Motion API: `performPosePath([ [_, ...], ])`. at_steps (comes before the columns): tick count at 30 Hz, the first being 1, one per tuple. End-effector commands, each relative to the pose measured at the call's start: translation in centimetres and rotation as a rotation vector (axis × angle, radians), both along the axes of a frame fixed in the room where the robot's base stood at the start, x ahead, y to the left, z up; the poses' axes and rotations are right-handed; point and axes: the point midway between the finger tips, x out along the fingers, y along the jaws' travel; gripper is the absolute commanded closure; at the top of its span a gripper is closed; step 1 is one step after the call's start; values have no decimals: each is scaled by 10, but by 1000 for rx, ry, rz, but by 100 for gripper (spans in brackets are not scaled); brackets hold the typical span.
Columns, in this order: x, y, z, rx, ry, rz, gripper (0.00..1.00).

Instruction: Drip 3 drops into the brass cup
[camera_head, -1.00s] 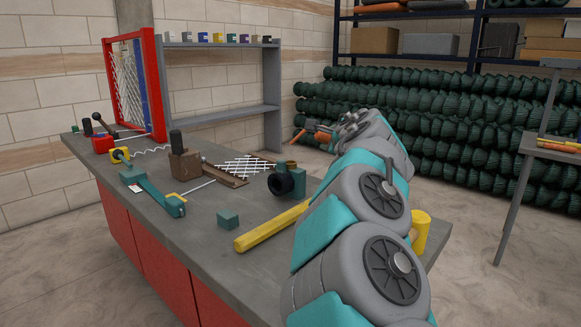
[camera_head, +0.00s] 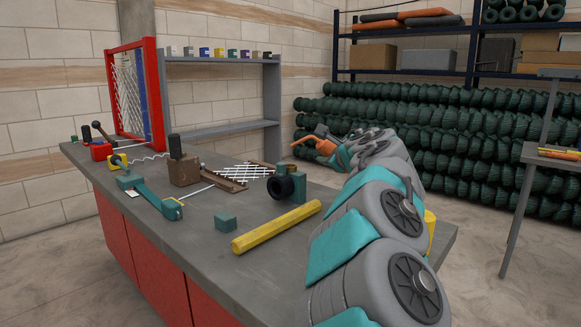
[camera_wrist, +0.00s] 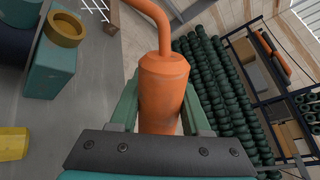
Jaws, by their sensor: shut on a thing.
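My gripper (camera_wrist: 160,104) is shut on an orange can (camera_wrist: 164,82) with a thin bent spout, its body between the two green fingers. In the head view the can (camera_head: 326,147) is held above the far right part of the bench, its spout pointing left. The brass cup (camera_wrist: 66,27) is a short ring-like cup on a teal block (camera_wrist: 50,68), left of the can in the wrist view and apart from it. In the head view the cup (camera_head: 288,168) is small, below the spout. The spout's tip is cut off in the wrist view. No drop is visible.
The grey bench (camera_head: 205,245) holds a yellow bar (camera_head: 277,227), a small teal cube (camera_head: 225,223), a black ring (camera_head: 280,187), a wire mesh piece (camera_head: 242,171) and a red frame (camera_head: 160,95). Green mesh rolls (camera_head: 450,135) are stacked behind.

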Motion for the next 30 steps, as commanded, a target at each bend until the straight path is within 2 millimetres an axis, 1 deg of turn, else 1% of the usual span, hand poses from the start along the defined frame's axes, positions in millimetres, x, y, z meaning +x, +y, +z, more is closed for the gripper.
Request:
performPosePath([
  [6, 0, 0, 18, -2, -2, -1, 100],
  [24, 0, -1, 60, 0, 0, -1, 100],
  [27, 0, -1, 67, -1, -1, -2, 100],
  [30, 0, -1, 69, 0, 0, -1, 100],
])
